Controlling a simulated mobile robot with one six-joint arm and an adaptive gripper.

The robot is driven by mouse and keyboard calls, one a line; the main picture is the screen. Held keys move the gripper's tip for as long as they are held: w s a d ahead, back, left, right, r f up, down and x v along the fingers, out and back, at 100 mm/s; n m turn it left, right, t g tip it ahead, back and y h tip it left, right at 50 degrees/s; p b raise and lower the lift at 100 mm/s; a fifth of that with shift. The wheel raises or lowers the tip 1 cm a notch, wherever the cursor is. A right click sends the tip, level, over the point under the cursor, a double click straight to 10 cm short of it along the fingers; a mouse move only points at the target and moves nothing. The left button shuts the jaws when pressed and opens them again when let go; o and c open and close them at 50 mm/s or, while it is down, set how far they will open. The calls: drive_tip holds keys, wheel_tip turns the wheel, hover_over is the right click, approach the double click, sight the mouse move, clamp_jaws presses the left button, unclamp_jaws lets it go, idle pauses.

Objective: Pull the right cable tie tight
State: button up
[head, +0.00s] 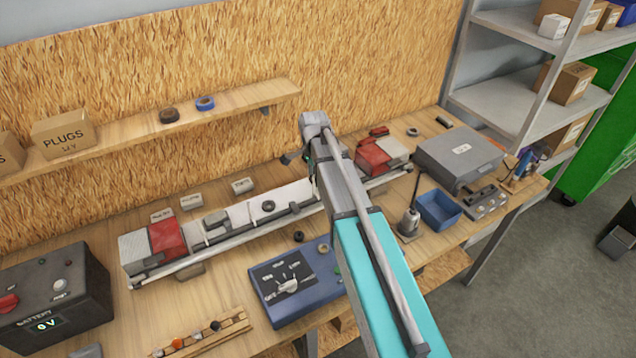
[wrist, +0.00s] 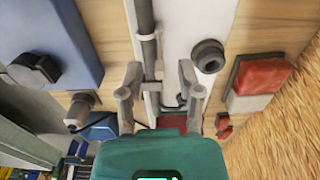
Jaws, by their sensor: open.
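In the wrist view my gripper (wrist: 159,72) is open, with its two fingers apart over a white beam (wrist: 178,25) and a dark grey cable (wrist: 148,60). A small pale piece, perhaps a cable tie (wrist: 152,87), sits on the cable between the fingers. A pale band, apparently another cable tie (wrist: 143,37), wraps the cable farther up the picture. I cannot tell how tight either is. In the head view the light beam (head: 236,216) lies along the bench, with a red and white lamp (head: 167,238) at its left end. My arm hides the gripper tips there.
A black ring (wrist: 208,56) lies right of the fingers in the wrist view, near a red block (wrist: 262,77). In the head view a blue tester box (head: 296,285) stands in front of the beam. A blue bin (head: 438,209) and grey case (head: 458,152) stand right.

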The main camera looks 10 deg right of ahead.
drive_tip(key=shift+f, duration=0.2)
drive_tip(key=shift+f+b, duration=1.25)
drive_tip(key=shift+b, duration=0.2)
wheel_tip(320, 180, up, 14)
drive_tip(key=p, duration=1.4)
drive_tip(key=s+f+n+b, duration=0.4)
drive_tip(key=s, duration=0.2)
drive_tip(key=s+d+f+n+b, duration=0.1)
drive_tip(key=s+f+n+b, duration=0.3)
drive_tip(key=s, duration=0.3)
drive_tip(key=s+d+f+n+b, duration=0.1)
drive_tip(key=s+f+n+b, duration=0.4)
drive_tip(key=s+f+b, duration=0.1)
drive_tip(key=shift+s+d+f, duration=0.1)
drive_tip(key=shift+s+d, duration=0.05)
drive_tip(key=shift+d, duration=0.1)
drive_tip(key=shift+s+d+f+n+b, duration=0.1)
drive_tip(key=shift+s+f+n+b, duration=0.4)
drive_tip(key=shift+s+n, duration=0.2)
drive_tip(key=shift+s, duration=0.1)
drive_tip(key=shift+c, duration=0.3)
idle(0.7)
